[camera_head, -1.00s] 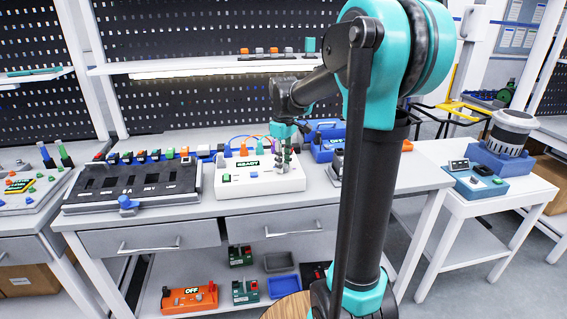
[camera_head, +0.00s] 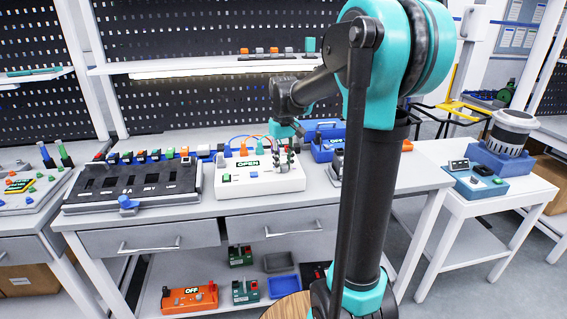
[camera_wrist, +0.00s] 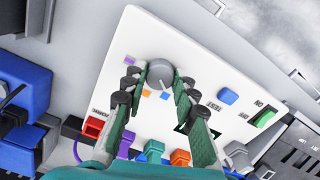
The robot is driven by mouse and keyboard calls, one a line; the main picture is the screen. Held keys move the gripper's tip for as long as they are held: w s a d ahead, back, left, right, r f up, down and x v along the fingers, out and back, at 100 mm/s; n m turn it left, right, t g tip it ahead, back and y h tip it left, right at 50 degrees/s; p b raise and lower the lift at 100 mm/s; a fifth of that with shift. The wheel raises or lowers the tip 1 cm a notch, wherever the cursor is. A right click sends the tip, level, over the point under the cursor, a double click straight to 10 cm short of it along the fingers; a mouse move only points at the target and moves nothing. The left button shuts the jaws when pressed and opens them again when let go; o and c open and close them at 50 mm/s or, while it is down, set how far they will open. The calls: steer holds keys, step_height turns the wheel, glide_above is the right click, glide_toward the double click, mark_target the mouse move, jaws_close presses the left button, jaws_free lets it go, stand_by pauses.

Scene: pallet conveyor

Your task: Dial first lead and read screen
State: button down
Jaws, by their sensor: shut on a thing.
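A white test box (camera_head: 270,184) stands on the bench, and its small screen (camera_head: 247,164) appears to read "OPEN" in green. My gripper (camera_head: 284,162) is over the right part of the box. In the wrist view, my gripper (camera_wrist: 160,84) has its fingers on both sides of a round grey dial (camera_wrist: 161,71) and is shut on it. A white pointer mark shows on the dial. Colored lead plugs stand along one edge of the box, among them an orange one (camera_wrist: 181,157) and a red one (camera_wrist: 93,126). In the wrist view a finger partly covers the screen.
A black slotted rack (camera_head: 130,188) stands left of the box. A blue case (camera_head: 327,140) is behind and right of it. A blue push button (camera_wrist: 228,96) and a green switch (camera_wrist: 264,117) sit on the box near the dial. Thin wires run behind the box.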

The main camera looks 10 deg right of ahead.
mark_target(284, 165)
steer(key=shift+m, duration=1.1)
steer(key=c, duration=1.2)
jaws_free()
step_height(284, 165, up, 12)
